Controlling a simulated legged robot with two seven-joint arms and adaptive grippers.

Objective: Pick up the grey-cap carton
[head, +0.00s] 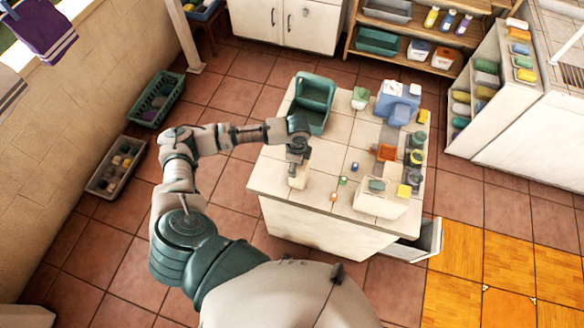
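A pale carton (298,183) stands on the tiled counter (268,178) near its left front edge. Its top is hidden by my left gripper (298,168), so I cannot see its cap colour. My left gripper points down right at the carton's top; its fingers are too small and overlapped to tell whether they are open or shut on it. My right gripper is not in view.
Small blocks (343,181) lie right of the carton. A teal bin (318,90), a blue container (386,104), an orange box (386,152) and a white box (372,204) stand on the counter. A drawer (430,240) juts out at the right front.

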